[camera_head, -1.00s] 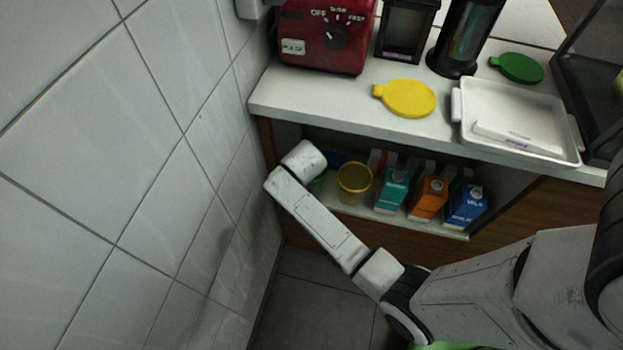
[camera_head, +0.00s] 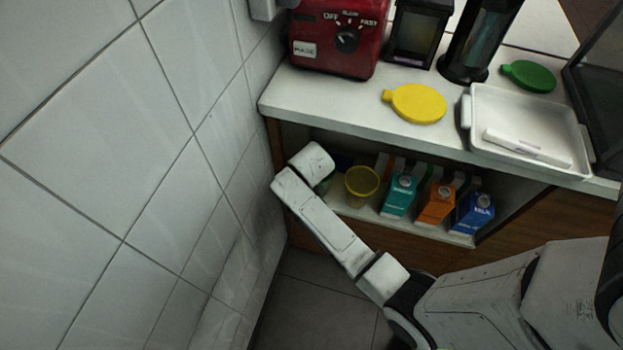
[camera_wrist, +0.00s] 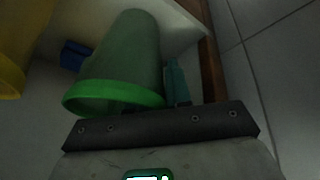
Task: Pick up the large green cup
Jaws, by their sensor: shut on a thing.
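The large green cup (camera_wrist: 125,60) fills the middle of the wrist view, its bright green rim toward the camera and its body reaching away. My gripper (camera_wrist: 126,66) is shut on it, with a finger on either side of the cup. In the head view only a small bit of the green cup (camera_head: 325,186) shows beside my wrist, inside the shelf at its left end. My wrist hides the gripper's fingers there.
A yellow cup (camera_head: 361,186) stands close to the right on the shelf (camera_head: 425,228), followed by teal (camera_head: 399,195), orange (camera_head: 436,204) and blue cartons (camera_head: 473,213). The tiled wall (camera_head: 150,180) is close on the left. The counter (camera_head: 350,110) overhangs the shelf.

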